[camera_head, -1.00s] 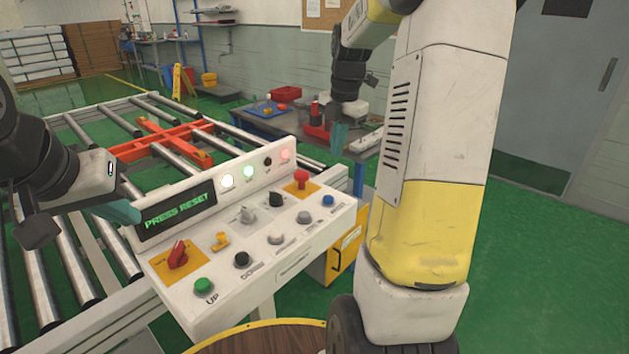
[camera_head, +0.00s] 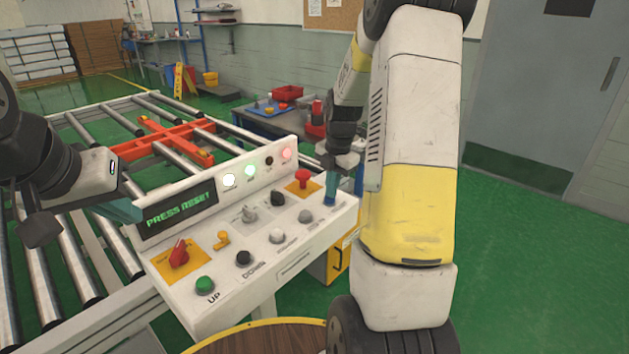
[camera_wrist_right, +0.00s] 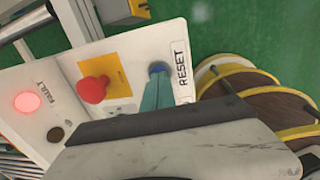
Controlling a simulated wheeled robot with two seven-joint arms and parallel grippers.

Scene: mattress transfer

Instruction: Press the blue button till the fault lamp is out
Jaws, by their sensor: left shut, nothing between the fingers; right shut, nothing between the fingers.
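The control panel (camera_head: 215,243) has a row of lamps, a display reading "PRESS RESET" (camera_head: 180,210) and several knobs and buttons. The fault lamp (camera_head: 286,154) glows red; it also shows lit in the right wrist view (camera_wrist_right: 27,102). The blue button (camera_wrist_right: 157,68) sits beside the RESET label, partly covered by my right fingertips; in the head view my gripper hides it. My right gripper (camera_head: 330,194) is shut and empty, pointing down at the button. I cannot tell whether it touches or presses it. My left gripper (camera_head: 128,211) is shut and empty, left of the display.
A red mushroom button (camera_head: 302,176) on a yellow plate stands close to the right gripper. A roller conveyor (camera_head: 90,250) with an orange frame (camera_head: 160,140) lies behind.

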